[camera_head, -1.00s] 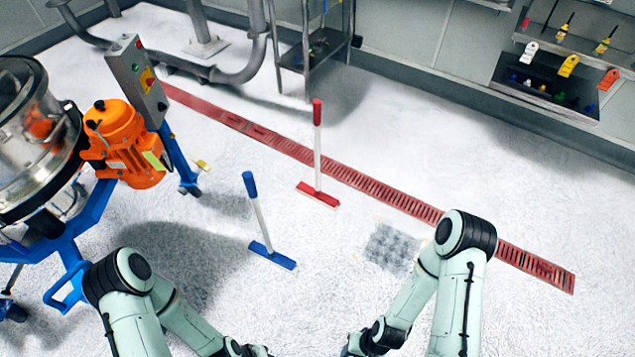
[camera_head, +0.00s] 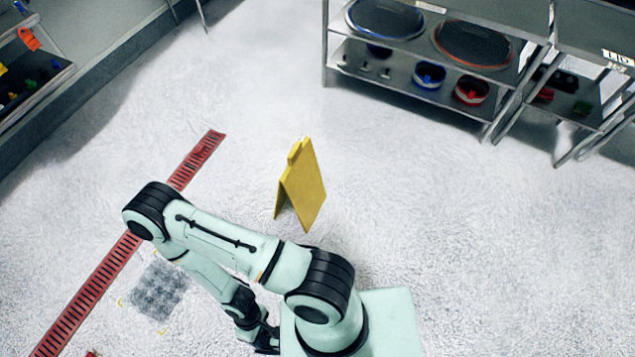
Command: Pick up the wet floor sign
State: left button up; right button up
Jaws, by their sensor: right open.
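The yellow wet floor sign (camera_head: 304,187) stands upright on the white floor near the middle of the head view. It is spread like a tent, with a small handle at its top. My right gripper (camera_head: 266,343) is low in the view, near the bottom edge and partly hidden by my own arm. It is open and holds nothing. It is apart from the sign, below and to the left of it in the picture. My left gripper is not in view.
A metal shelf (camera_head: 408,73) with sieves and colored containers stands at the top right, beside another metal table (camera_head: 590,60). A red floor drain (camera_head: 98,275) runs along the left. The floor around the sign is clear.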

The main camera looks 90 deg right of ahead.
aim_at(302, 181)
jog(key=l+z, duration=0.1)
jog(key=z, duration=2.9)
jog(key=i+j, duration=0.55)
jog(key=i, duration=0.15)
jog(key=i+j, duration=0.5)
jog(key=i, duration=0.2)
